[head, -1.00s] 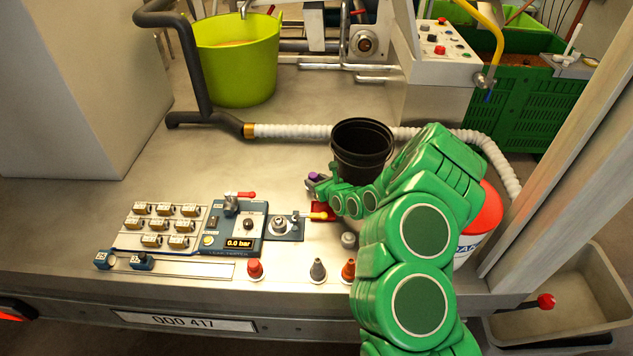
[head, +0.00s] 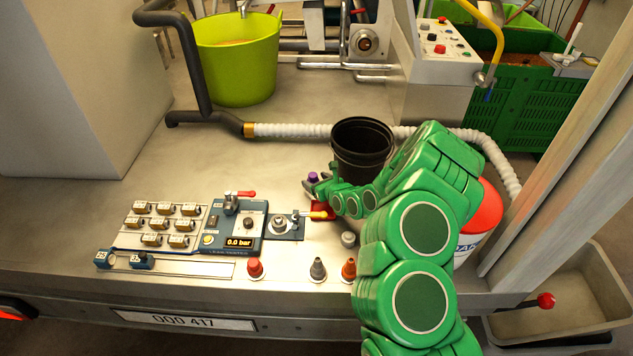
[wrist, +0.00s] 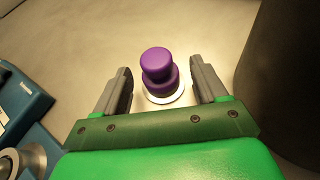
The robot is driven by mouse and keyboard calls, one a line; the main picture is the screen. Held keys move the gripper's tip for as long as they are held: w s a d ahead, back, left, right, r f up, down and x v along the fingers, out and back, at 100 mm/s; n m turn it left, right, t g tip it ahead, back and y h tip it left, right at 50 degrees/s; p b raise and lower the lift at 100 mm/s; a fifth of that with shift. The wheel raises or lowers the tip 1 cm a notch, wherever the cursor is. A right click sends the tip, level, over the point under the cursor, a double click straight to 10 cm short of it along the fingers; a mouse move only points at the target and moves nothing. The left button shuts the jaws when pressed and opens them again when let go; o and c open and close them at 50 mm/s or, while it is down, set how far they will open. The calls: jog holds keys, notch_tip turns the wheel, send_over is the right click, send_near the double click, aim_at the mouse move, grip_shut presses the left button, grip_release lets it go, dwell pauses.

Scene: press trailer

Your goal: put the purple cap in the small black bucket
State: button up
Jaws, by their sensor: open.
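The purple cap (wrist: 157,66) stands upright on a pale round base on the metal bench top, and it also shows small in the head view (head: 313,177). My gripper (wrist: 162,84) is open, with one grey finger on each side of the cap and a gap to both. In the head view my gripper (head: 318,184) is low over the bench, partly hidden by my green arm. The small black bucket (head: 362,143) stands just behind and right of my gripper, and its dark side (wrist: 285,75) fills the right of the wrist view.
A blue panel with a gauge (head: 240,225) and a red-handled valve lies left of my gripper. Red and grey cone-shaped caps (head: 318,269) stand along the front edge. A white ribbed hose (head: 300,131) runs behind the bucket. A red-topped container (head: 482,208) is right of my arm.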

aim_at(315, 180)
jog(key=shift+v, duration=2.5)
jog(key=shift+r, duration=0.15)
